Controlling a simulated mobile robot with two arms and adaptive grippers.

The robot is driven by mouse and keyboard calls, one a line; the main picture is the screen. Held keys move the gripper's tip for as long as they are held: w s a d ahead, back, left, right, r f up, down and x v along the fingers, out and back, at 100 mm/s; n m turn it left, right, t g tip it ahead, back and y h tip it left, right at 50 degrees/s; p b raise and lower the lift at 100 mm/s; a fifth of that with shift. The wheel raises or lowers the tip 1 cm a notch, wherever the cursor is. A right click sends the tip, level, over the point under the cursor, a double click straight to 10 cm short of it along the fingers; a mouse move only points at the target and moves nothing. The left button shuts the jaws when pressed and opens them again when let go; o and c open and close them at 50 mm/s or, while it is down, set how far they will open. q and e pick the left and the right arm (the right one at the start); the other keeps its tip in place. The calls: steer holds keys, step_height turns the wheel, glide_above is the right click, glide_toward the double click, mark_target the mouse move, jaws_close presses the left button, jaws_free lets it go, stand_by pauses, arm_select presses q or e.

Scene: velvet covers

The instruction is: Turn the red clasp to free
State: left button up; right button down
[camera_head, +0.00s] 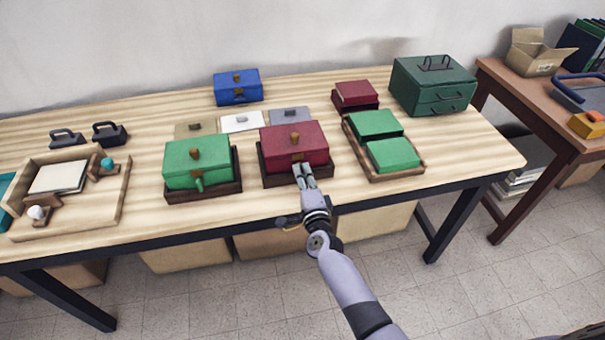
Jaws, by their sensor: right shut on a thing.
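The dark red box (281,139) stands in a dark wooden tray near the front edge of the table, with a brass knob (295,139) on its lid. The red clasp is at the box's front face, mostly hidden by my fingers. My right gripper (304,171) reaches up from the front edge to that face and is shut on the clasp. How far the clasp is turned cannot be made out. The lid looks closed. My left gripper is not in view.
A green box (183,153) with its own front clasp stands to the left. Two green lids (394,154) lie in a tray to the right. A blue box (228,88), a small dark red box (354,93) and a green drawer chest (433,72) stand behind.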

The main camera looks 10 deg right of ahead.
stand_by(0.4)
steer(key=c, duration=1.6)
jaws_free()
steer(key=shift+c, duration=0.2)
steer(key=s, duration=1.2)
